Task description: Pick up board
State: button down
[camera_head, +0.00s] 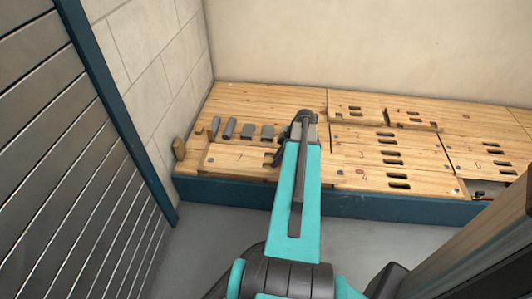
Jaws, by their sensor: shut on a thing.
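Wooden boards cover a low platform along the back wall. The front left board (232,157) is long and pale and bears a number that looks like 7 near its right end. My gripper (277,158) is at that right end, partly hidden behind my turquoise arm, and is shut on this board. I cannot tell whether the board is raised off the platform. Right of the arm lies a board marked 4 (350,176) with dark hand slots.
Several grey metal pieces (248,131) stand in a row behind the front left board. A small wooden block (180,149) stands at the left end. A dark opening (488,188) shows at the right. A slatted metal panel (70,180) borders the left; grey floor (200,245) lies in front.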

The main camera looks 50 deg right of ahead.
jog(key=shift+s+d+r+p, duration=0.1)
jog(key=shift+s+r+p, duration=0.1)
jog(key=shift+s, duration=0.75)
jog(key=shift+s+d+r+p, duration=0.1)
jog(key=shift+s+p, duration=0.05)
jog(key=shift+s, duration=0.75)
jog(key=shift+w, duration=0.1)
